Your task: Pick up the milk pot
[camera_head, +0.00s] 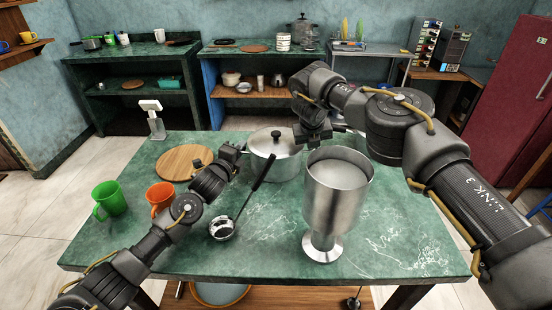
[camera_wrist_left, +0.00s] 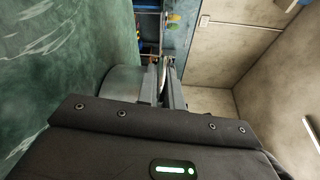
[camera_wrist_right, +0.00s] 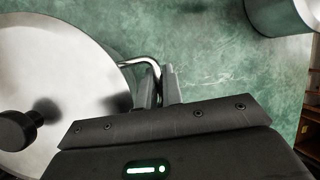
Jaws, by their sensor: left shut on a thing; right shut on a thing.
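The milk pot, taken as the lidded steel pot (camera_head: 288,168), is at the middle of the green table, with a pale lid and dark knob. My left gripper (camera_head: 232,150) is at its left side, shut on the side handle; the fingers also show in the left wrist view (camera_wrist_left: 163,82) beside the pot wall (camera_wrist_left: 122,84). My right gripper (camera_head: 310,138) is at its right side, shut on the bent metal handle (camera_wrist_right: 140,61) beside the lid (camera_wrist_right: 60,75). The pot looks upright. I cannot tell whether its base touches the table.
A tall steel goblet-shaped vessel (camera_head: 335,195) stands front right of the pot. A ladle (camera_head: 223,228) with a black handle slants before the pot. A wooden board (camera_head: 183,162), an orange mug (camera_head: 160,196) and a green mug (camera_head: 109,198) are left on the table (camera_head: 275,262).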

